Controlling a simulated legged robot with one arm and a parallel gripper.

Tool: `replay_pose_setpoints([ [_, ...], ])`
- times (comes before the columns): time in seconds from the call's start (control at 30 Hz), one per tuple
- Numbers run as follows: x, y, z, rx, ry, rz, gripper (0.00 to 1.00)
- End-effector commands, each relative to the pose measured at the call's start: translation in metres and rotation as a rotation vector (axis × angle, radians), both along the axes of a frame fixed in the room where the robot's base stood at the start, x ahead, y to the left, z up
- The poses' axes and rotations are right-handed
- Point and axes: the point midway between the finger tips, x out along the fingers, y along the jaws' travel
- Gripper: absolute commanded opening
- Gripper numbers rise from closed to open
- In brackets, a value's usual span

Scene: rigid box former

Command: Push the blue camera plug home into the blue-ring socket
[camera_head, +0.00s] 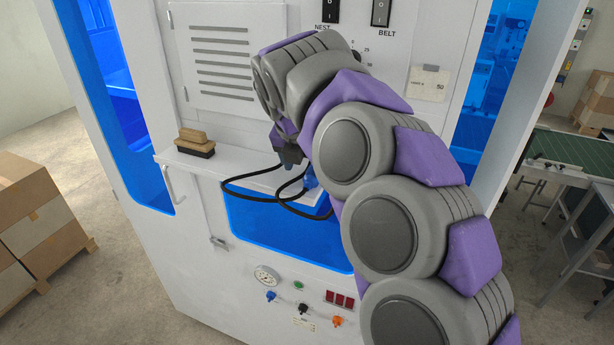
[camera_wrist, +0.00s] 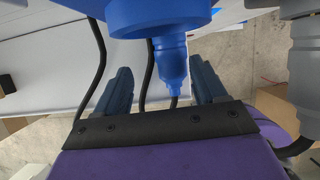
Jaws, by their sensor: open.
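The blue plug (camera_wrist: 172,62) hangs at the top middle of the wrist view, a wide blue body above a narrower stepped tail with a dark cable below it. My gripper (camera_wrist: 160,70) is open, with one dark finger on each side of the plug's tail; I cannot tell whether either touches it. In the head view my gripper (camera_head: 288,158) is over the white shelf of the machine, and a small blue part (camera_head: 310,178) shows beside it, partly behind my arm. I cannot make out the blue-ring socket in either view.
A grey plug (camera_wrist: 304,55) with its cable is close on the right in the wrist view. Black cables (camera_head: 262,196) loop over the shelf (camera_head: 222,166). A wooden brush (camera_head: 194,143) lies at the shelf's left. Blue window openings, switches and a gauge (camera_head: 266,276) surround it.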

Motion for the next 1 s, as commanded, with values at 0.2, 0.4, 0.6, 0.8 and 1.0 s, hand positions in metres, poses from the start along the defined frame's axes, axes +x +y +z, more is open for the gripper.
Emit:
replay_pose_setpoints([
  [0.2,0.006,-0.011,-0.018,0.005,0.001,-0.003,0.71],
  [0.4,0.007,-0.005,-0.019,0.0,-0.001,-0.002,0.71],
  [0.6,0.008,0.0,-0.02,-0.003,-0.001,-0.002,0.66],
  [0.8,0.007,-0.002,-0.019,0.0,-0.001,-0.002,0.47],
  [1.0,0.007,-0.008,-0.018,0.004,-0.001,-0.003,0.28],
])
